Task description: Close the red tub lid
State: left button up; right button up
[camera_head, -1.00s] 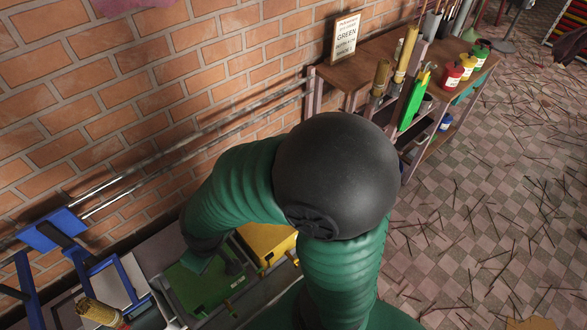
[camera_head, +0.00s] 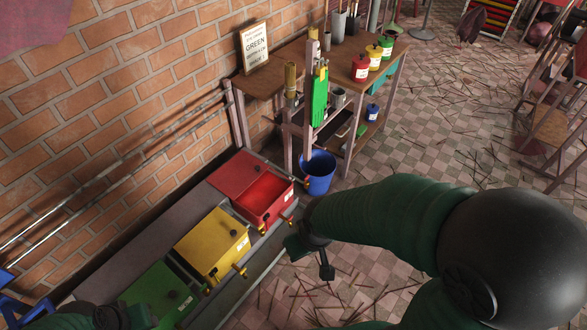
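The red tub (camera_head: 266,199) stands in the row along the brick wall, with its red inside showing. Its red lid (camera_head: 238,172) is open and lies back toward the wall side. My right gripper (camera_head: 309,260) is in front of and below the red tub in the picture, apart from it. Its two dark fingers are spread with nothing between them. My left gripper (camera_head: 118,318) is at the bottom left edge, by the green tub (camera_head: 162,293); its fingers are not clear.
The yellow tub (camera_head: 213,243), lid shut, stands between the red and green tubs. A blue bucket (camera_head: 319,174) is just beyond the red tub. A wooden workbench (camera_head: 345,62) with red, yellow and green containers is behind. The tiled floor holds scattered sticks.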

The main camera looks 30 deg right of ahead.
aim_at(237, 174)
jog(key=j+z, duration=0.25)
jog(key=k+j+z, duration=0.2)
jog(key=j, duration=0.15)
jog(key=j+z, duration=0.25)
jog(key=u, duration=0.75)
jog(key=i+l+u, duration=0.2)
jog(key=l+u, duration=0.65)
jog(key=l, duration=0.25)
jog(key=i+l+u, duration=0.1)
jog(key=l+u, duration=0.35)
jog(key=l, duration=1)
jog(key=k+l, duration=0.15)
jog(key=l, duration=0.65)
jog(key=i+u, duration=0.05)
